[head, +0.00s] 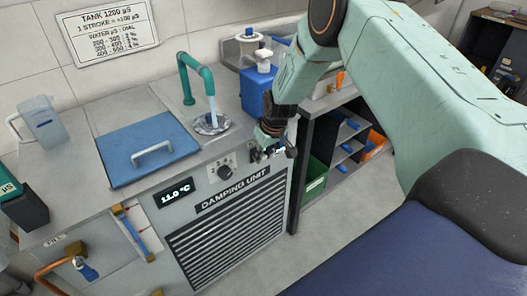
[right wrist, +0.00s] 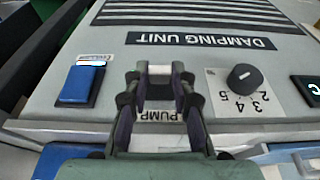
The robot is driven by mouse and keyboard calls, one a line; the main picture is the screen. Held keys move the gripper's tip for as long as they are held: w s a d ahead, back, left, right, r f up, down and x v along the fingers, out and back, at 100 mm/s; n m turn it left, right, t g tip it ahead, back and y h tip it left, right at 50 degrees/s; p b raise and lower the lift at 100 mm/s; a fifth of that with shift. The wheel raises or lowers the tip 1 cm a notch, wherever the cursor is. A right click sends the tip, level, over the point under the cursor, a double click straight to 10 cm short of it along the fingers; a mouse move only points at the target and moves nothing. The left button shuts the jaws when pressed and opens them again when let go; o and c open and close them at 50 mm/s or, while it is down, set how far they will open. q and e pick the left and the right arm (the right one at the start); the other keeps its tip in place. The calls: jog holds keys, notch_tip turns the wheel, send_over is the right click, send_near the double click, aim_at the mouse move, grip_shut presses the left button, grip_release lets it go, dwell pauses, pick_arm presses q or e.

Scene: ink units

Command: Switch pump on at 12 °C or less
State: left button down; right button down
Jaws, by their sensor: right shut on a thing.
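The temperature display (head: 174,192) on the front of the damping unit reads 11.0 °C in the head view. My right gripper (head: 272,152) is at the upper right of the unit's front, right of the black dial (head: 224,172). In the right wrist view its fingers (right wrist: 160,88) are closed around a small pale piece (right wrist: 160,76) at the pump switch. The PUMP label (right wrist: 159,115) shows between the fingers, upside down. The fingers hide most of the switch, so I cannot tell its position. My left gripper is not in view.
Water runs from the green tap (head: 196,76) into the sink basin (head: 211,123). A blue lid (head: 120,150) with a handle and a clear jug (head: 42,122) are on the counter. A blue container (head: 256,92) stands behind my right gripper. Open shelves (head: 340,150) are to its right.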

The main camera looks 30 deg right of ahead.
jog(key=c, duration=1.1)
grip_release()
jog(key=shift+s, duration=0.15)
jog(key=v, duration=1.2)
